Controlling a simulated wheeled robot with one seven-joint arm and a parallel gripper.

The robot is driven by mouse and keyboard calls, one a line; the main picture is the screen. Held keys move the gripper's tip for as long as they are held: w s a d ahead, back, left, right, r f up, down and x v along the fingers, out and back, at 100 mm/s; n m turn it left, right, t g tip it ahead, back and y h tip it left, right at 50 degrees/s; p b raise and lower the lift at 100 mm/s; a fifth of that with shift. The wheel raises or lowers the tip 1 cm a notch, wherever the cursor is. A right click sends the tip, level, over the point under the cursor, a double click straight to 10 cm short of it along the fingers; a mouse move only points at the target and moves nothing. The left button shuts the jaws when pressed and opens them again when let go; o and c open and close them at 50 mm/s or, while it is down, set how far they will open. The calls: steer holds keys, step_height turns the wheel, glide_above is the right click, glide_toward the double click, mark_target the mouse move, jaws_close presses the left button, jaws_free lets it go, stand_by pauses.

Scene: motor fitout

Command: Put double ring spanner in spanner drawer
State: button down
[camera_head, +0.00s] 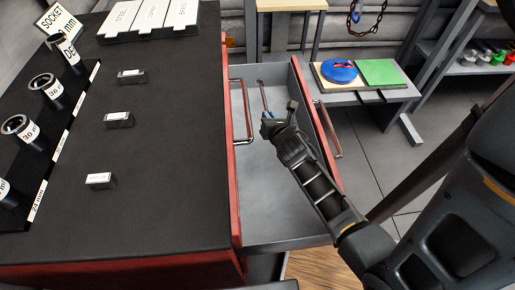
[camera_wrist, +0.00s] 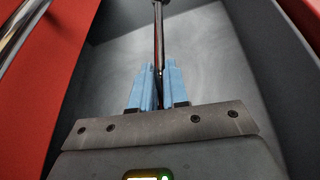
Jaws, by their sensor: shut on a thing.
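The double ring spanner (camera_head: 262,92) is a thin metal bar with its far end showing beyond my fingers. My gripper (camera_head: 268,118) is shut on it, over the open drawer (camera_head: 270,200). In the wrist view the spanner (camera_wrist: 158,40) runs away from between the blue fingertips (camera_wrist: 155,85). The drawer's grey floor (camera_wrist: 205,65) lies below it. I cannot tell whether the spanner touches the floor. Its near end is hidden by my gripper.
The red cabinet with a black top (camera_head: 170,190) stands left, carrying sockets (camera_head: 45,88) and small labelled blocks (camera_head: 119,120). The drawer has red edges and metal handles (camera_head: 328,130). A side table (camera_head: 365,97) holds a blue disc and a green plate.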

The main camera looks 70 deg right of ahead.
mark_target(268, 142)
steer(key=shift+f+b, duration=0.95)
steer(key=shift+f, duration=3.95)
steer(key=shift+f, duration=0.15)
steer(key=c, duration=1.1)
jaws_free()
steer(key=shift+r, duration=0.2)
steer(key=v, duration=1.2)
steer(key=shift+f, duration=0.1)
